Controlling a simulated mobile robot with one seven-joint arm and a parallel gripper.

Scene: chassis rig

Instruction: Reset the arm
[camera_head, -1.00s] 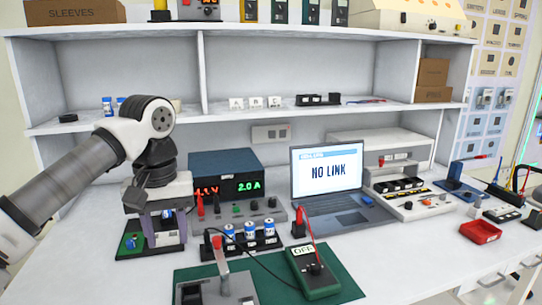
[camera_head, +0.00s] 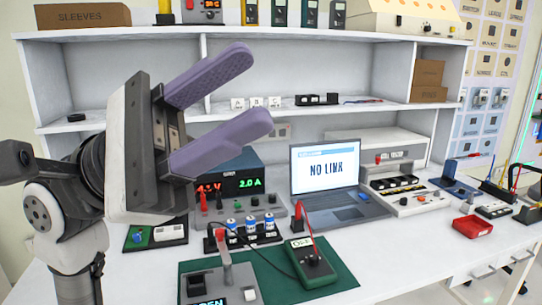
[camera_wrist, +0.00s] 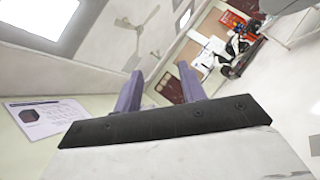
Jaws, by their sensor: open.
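My gripper (camera_head: 250,98) is large in the left of the head view, raised above the bench in front of the shelf. Its two purple fingers are spread apart, point right and a little up, and hold nothing. The wrist view shows the same open fingers (camera_wrist: 160,90) with nothing between them, facing the room's walls and ceiling. My arm comes in from the lower left and hides part of the shelf and the bench's left end.
The white bench holds a power supply (camera_head: 238,183), a laptop (camera_head: 325,170) reading "NO LINK", a rack of blue-white cells (camera_head: 250,225), a green meter (camera_head: 312,262) on a green mat (camera_head: 345,278), and a red tray (camera_head: 472,227). A shelf (camera_head: 290,113) stands behind.

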